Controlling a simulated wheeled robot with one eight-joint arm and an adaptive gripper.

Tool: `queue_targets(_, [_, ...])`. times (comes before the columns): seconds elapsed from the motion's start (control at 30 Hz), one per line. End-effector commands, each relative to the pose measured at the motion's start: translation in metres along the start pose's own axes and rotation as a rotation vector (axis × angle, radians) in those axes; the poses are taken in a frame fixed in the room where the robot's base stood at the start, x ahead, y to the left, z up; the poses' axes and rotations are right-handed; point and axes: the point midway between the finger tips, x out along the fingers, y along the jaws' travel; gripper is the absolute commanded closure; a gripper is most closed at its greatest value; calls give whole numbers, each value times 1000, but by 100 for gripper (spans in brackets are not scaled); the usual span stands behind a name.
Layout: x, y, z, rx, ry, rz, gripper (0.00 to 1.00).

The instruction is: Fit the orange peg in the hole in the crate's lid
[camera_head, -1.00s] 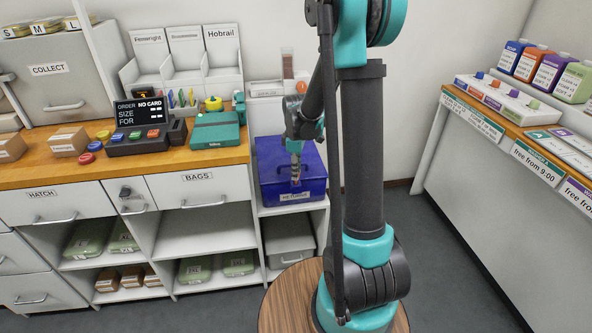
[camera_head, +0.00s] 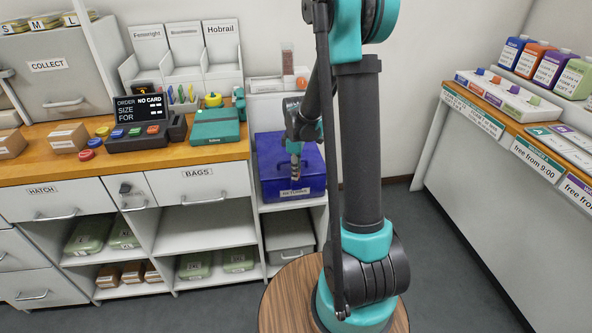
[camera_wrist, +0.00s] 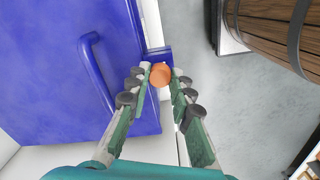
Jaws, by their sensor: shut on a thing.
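The orange peg (camera_wrist: 161,75) is between my gripper's fingertips in the wrist view, its round end showing. My gripper (camera_wrist: 160,82) is shut on it. The blue crate (camera_head: 270,165) stands on a low shelf in the head view, with my gripper (camera_head: 295,172) in front of its upper part. In the wrist view, the crate's lid (camera_wrist: 55,70) lies to the left. A small blue tab (camera_wrist: 156,53) juts from its edge, just beyond the peg. I cannot make out the hole, or whether the peg touches the tab.
A raised blue handle (camera_wrist: 93,70) runs along the lid left of my fingers. A wooden counter (camera_head: 120,160) with a till stands left of the crate. A grey bin (camera_head: 292,240) is on the shelf below. Open floor (camera_head: 430,235) lies to the right.

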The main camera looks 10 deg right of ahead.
Motion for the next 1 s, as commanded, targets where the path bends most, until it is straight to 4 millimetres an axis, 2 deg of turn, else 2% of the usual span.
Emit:
queue_targets(0.97, [8, 0, 0, 0, 0, 0, 90])
queue_targets(1.0, [8, 0, 0, 0, 0, 0, 75])
